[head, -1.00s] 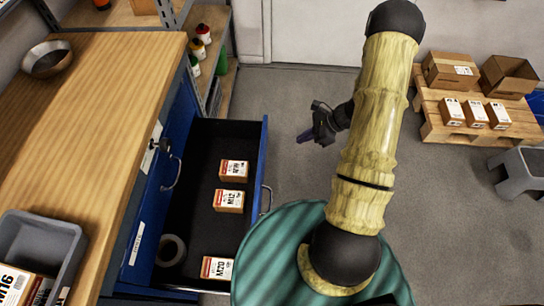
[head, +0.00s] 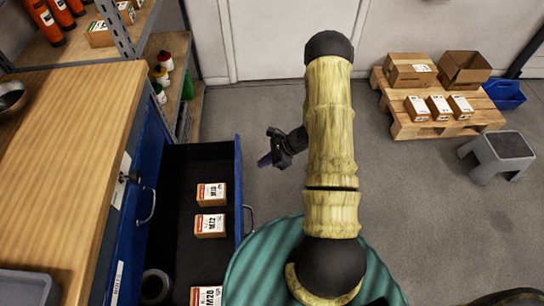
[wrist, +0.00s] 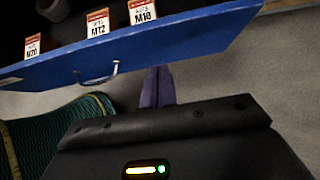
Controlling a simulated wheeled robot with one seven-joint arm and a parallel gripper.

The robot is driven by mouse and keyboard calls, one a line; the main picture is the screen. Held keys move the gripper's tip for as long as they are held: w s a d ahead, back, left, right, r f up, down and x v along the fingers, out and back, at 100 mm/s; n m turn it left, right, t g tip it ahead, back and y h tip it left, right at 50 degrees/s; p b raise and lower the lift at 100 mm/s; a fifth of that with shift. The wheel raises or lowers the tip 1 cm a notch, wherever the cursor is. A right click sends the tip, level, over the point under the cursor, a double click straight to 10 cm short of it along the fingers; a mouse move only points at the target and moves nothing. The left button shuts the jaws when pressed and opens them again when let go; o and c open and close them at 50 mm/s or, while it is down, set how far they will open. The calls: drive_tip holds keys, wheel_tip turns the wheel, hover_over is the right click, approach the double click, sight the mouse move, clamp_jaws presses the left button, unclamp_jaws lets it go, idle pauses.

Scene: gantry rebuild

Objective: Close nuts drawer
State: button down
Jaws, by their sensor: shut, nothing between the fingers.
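The open blue drawer (head: 238,190) sticks out from the cabinet under the wooden bench. It holds small boxes labelled M10 (head: 211,194), M12 (head: 210,225) and M20 (head: 207,296), and a grey roll (head: 156,285). The drawer front (wrist: 190,45) and its handle (wrist: 97,74) also show in the wrist view. My gripper (head: 265,160) is shut and empty, just right of the drawer front near its far end. In the wrist view its purple fingers (wrist: 158,88) point toward the drawer front; I cannot tell whether they touch it.
The wooden bench top (head: 70,140) stands at the left with a grey bin (head: 25,287). A pallet (head: 440,122) with cartons and a grey step stool (head: 497,155) stand at the right. Open floor lies between them and my arm. A shelf (head: 165,50) stands beyond the bench.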

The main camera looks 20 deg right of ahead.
drive_tip(key=w+a+f, duration=0.2)
drive_tip(key=a, duration=0.4)
drive_tip(key=shift+f, duration=0.15)
